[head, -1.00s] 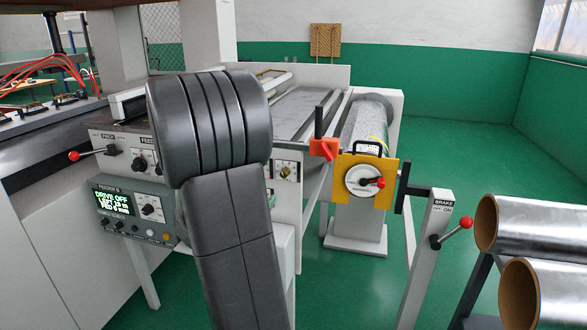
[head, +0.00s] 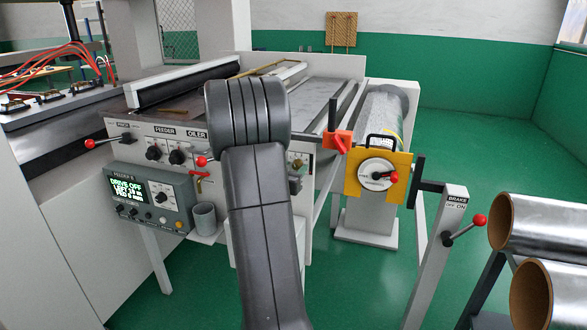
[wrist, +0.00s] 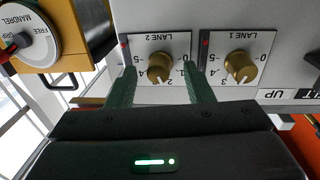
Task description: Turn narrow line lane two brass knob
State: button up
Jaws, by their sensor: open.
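The lane 2 brass knob (wrist: 160,67) sits on a white scale plate in the wrist view, which shows the panel upside down. My gripper (wrist: 160,72) is open, with one green finger on each side of this knob. The fingertips overlap the plate's edges in the picture; I cannot tell whether they touch the knob. The lane 1 brass knob (wrist: 240,66) is to the right, outside the fingers. In the head view my arm hides the gripper and most of this panel; a brass knob (head: 298,163) shows just right of the arm.
An orange plate with the mandrel dial (head: 377,174) stands right of the panel, near an orange-red clamp (head: 337,140). The feeder control box (head: 150,200) and a grey cup (head: 204,218) are left of my arm. A brake post (head: 437,250) stands at right.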

jog(key=shift+w+d, duration=0.15)
jog(key=shift+w, duration=0.15)
jog(key=c, duration=1)
jog(key=m+b, duration=0.2)
jog(key=m, duration=0.2)
jog(key=shift+f+y+b, duration=0.1)
jog(key=shift+y+b, duration=0.2)
jog(key=shift+b, duration=0.1)
jog(key=shift+m+b, duration=0.75)
jog(key=shift+m, duration=0.95)
